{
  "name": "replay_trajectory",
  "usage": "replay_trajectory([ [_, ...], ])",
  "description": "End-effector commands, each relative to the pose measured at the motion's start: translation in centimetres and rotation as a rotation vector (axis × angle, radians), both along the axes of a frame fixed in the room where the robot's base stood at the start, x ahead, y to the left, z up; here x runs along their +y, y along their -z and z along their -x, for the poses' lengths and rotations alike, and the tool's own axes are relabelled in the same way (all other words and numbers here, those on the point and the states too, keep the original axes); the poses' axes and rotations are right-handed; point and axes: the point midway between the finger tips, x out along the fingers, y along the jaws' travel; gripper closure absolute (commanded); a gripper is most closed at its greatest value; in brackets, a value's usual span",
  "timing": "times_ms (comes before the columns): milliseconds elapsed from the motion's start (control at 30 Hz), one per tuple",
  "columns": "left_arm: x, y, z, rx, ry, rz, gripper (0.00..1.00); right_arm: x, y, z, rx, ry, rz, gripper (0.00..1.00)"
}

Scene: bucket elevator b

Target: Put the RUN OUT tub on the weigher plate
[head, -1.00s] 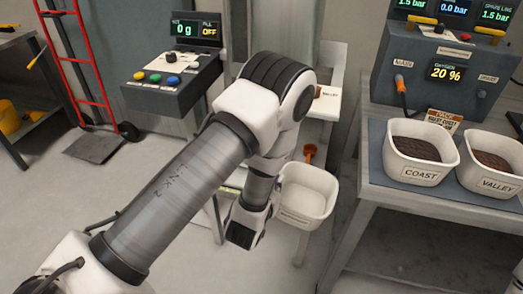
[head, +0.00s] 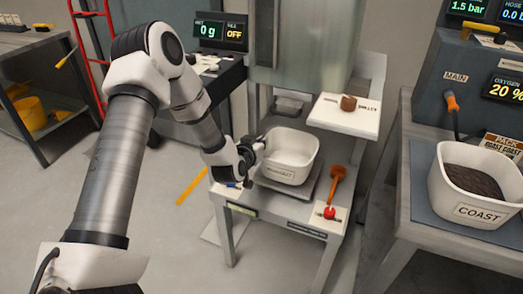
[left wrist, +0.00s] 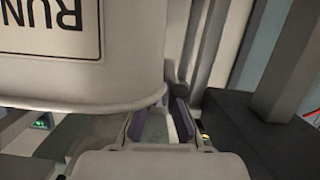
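The white RUN OUT tub (head: 290,170) stands upright at the weigher plate (head: 308,188), whose grey edge shows below and right of it. I cannot tell whether it rests fully on it. The tub looks empty. My left gripper (head: 250,158) is at the tub's left side by the rim. In the left wrist view the tub (left wrist: 85,75) fills the upper left with the letters RUN showing. There the fingers (left wrist: 157,118) stand apart beside the rim, with a gap and no clear wall between them. My right gripper is out of view.
An orange scoop (head: 335,185) stands right of the tub. A clear chute (head: 305,45) hangs above and behind it. A white shelf (head: 345,117) juts out at the right. The COAST tub (head: 470,185) stands on the right table. The display (head: 220,32) reads 0 g.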

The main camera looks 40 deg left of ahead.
Motion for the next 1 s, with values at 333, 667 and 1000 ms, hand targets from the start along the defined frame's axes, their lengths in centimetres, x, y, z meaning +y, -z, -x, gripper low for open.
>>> replay_trajectory([
  [333, 0.4, 3.7, -0.2, 0.000, 0.002, -0.002, 1.00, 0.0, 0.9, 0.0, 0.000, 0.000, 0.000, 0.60],
  [667, 0.4, 4.0, -0.1, 0.001, 0.000, -0.001, 0.87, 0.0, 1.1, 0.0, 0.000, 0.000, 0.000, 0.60],
  [1000, 0.4, 3.8, -0.1, 0.001, 0.000, -0.001, 0.69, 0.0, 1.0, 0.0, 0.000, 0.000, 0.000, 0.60],
])
